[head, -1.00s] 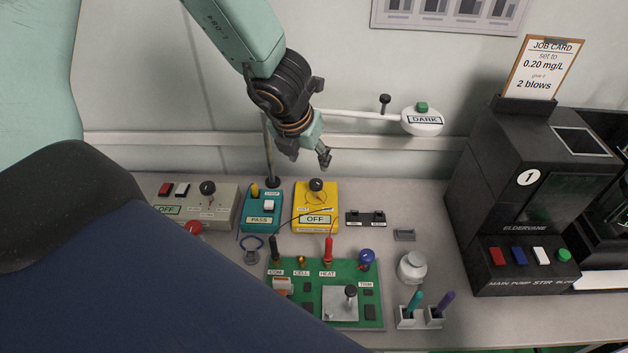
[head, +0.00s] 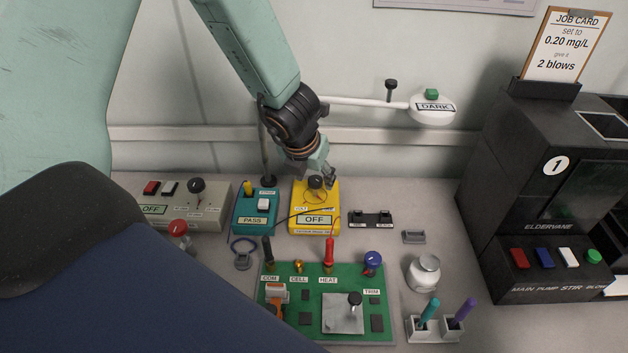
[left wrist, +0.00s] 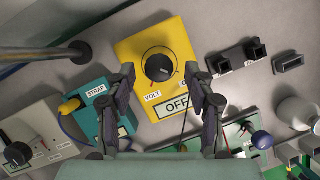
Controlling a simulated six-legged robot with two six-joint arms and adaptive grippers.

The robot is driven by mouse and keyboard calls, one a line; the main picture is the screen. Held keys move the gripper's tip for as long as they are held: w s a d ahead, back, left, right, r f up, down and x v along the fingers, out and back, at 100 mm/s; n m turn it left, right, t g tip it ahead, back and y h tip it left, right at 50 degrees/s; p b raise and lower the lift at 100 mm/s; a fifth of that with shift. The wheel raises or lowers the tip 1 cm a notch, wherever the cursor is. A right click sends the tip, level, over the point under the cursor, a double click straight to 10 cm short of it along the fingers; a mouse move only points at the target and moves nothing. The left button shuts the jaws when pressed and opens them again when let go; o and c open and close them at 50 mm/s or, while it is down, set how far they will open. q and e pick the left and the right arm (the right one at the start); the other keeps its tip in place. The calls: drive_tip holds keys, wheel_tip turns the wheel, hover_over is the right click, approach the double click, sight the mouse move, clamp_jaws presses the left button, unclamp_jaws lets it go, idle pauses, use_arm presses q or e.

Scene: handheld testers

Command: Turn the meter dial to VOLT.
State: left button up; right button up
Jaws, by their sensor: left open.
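The yellow meter (head: 315,222) stands on the bench at centre, its display label reading OFF. Its black dial (left wrist: 159,68) shows in the left wrist view, with a VOLT mark to its lower left; the dial's exact setting is hard to read. In the head view the dial (head: 315,182) is partly behind my gripper. My left gripper (head: 322,180) is above the meter's upper part. In the left wrist view the open fingers (left wrist: 165,95) frame the dial from both sides, apart from it. My right gripper is not in view.
A teal STRAP tester (head: 254,218) stands close left of the meter. A black probe holder (head: 371,219) is at right. A green circuit board (head: 290,325) with a red probe (head: 329,254) lies in front. The white DARK lamp arm (head: 432,110) extends behind.

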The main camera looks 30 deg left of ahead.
use_arm(q)
drive_tip(key=shift+w+a+f, duration=0.1)
drive_tip(key=shift+f, duration=0.2)
drive_tip(key=shift+r, duration=0.1)
drive_tip(key=shift+c, duration=0.4)
clamp_jaws()
